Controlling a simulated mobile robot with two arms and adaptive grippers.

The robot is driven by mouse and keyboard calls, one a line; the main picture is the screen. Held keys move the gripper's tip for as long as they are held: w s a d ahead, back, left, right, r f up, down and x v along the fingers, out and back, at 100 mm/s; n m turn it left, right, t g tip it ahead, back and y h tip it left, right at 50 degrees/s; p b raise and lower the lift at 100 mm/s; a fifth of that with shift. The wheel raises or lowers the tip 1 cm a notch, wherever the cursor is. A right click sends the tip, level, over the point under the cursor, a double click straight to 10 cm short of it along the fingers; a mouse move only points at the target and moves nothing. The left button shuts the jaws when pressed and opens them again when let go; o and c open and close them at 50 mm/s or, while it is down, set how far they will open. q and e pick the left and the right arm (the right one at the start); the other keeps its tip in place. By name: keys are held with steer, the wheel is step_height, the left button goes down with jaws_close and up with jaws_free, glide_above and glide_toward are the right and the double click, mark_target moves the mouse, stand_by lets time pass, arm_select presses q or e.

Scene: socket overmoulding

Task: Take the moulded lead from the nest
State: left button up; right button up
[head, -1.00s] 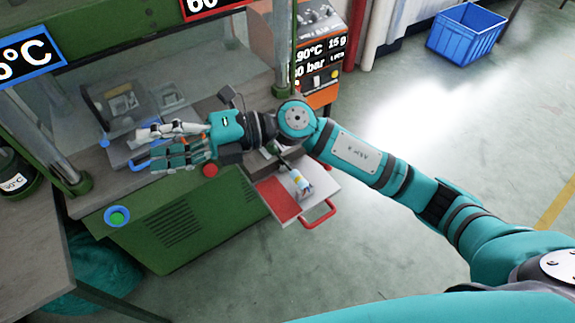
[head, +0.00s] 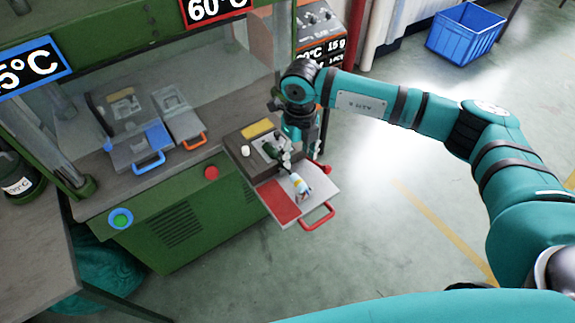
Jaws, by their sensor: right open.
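The nest (head: 236,141) is a dark block with a yellow label at the right front of the green machine's bench. A dark green piece (head: 270,149), apparently the moulded lead, lies in its pale recess. A dark stem runs from there towards a white, blue and orange piece (head: 302,187) over the tray; I cannot tell whether they are joined. My right gripper (head: 287,157) points down at the right side of the nest, close beside the green piece. It is open; its fingers are small and partly hidden, and contact is unclear. My left gripper is not in view.
A red and white tray (head: 325,192) with a red handle juts out in front of the nest. Grey moulds with blue (head: 149,162) and orange (head: 193,143) handles stand to the left. A red button (head: 211,172) is on the machine front. A blue crate (head: 466,32) stands on the floor.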

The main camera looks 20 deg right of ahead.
mark_target(295, 177)
step_height(295, 177, down, 4)
steer(key=shift+a+p, duration=0.1)
steer(key=shift+p, duration=0.35)
steer(key=shift+s+f+p, duration=0.1)
steer(key=shift+f+p, duration=0.15)
steer(key=shift+p, duration=0.05)
steer(key=f, duration=0.1)
steer(key=f+p, duration=0.1)
steer(key=f, duration=0.1)
steer(key=shift+a+f+p, duration=0.25)
steer(key=shift+f+p, duration=0.1)
steer(key=shift+f, duration=0.5)
jaws_close()
